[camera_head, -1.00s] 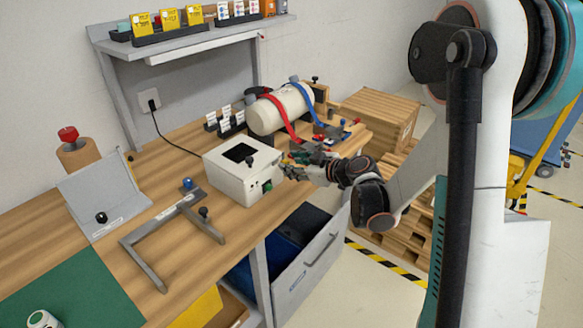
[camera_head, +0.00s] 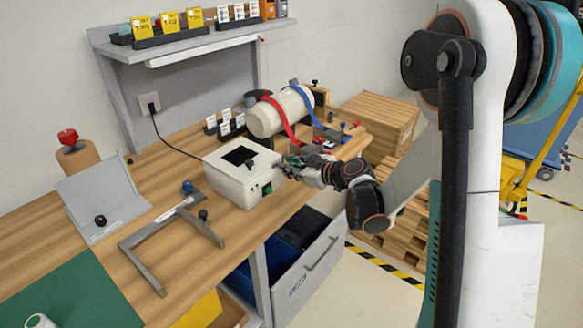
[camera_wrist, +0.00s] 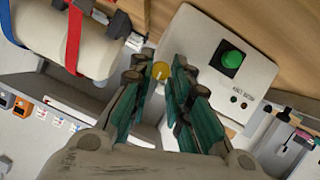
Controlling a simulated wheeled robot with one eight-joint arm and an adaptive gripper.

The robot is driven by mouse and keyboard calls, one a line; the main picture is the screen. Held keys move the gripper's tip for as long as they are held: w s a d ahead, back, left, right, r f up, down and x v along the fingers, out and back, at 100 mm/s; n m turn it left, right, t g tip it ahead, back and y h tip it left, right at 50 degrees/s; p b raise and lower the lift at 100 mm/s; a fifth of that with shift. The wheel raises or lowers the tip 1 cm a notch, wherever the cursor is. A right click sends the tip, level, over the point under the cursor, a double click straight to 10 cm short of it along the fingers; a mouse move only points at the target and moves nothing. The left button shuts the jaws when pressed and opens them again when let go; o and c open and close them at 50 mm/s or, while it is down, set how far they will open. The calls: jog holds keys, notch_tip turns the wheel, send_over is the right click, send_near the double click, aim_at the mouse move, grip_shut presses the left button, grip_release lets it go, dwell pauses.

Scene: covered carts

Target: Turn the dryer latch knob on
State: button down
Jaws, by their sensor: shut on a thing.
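The white box (camera_head: 232,187), which I take as the dryer, stands on the bench with a dark window on top and a green button (camera_head: 267,188) on its front. My gripper (camera_head: 281,166) is at the right end of that front. In the wrist view the green button (camera_wrist: 231,59) sits on a black plate on the white face. A small round yellow knob (camera_wrist: 160,70) lies between the fingertips of my gripper (camera_wrist: 161,80), near the edge of that face. The fingers are shut on it and hide part of it. In the head view my gripper hides the knob.
A white cylinder (camera_head: 266,118) with red and blue straps lies behind my gripper. A grey bracket frame (camera_head: 146,262) and a tilted grey panel (camera_head: 88,204) are left of the box. An open drawer (camera_head: 312,262) is below. Wooden crates (camera_head: 385,112) stand at the right.

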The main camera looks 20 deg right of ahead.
jog(key=n+b, duration=0.1)
jog(key=n+t+h+b, duration=0.1)
jog(key=n+t+b, duration=0.1)
jog(key=shift+s+a+f+n+h+b, duration=0.2)
jog(key=shift+f+n+h+b, duration=0.1)
jog(key=shift+n, duration=0.1)
jog(key=shift+a+n+t+h+b, duration=0.1)
jog(key=shift+n+t+h+b, duration=0.2)
jog(key=shift+n+t+b, duration=0.85)
jog(key=shift+n+g+p, duration=0.25)
jog(key=shift+n+p, duration=0.05)
jog(key=shift+n, duration=0.15)
jog(key=c, duration=1.5)
grip_release()
jog(key=v, duration=1.2)
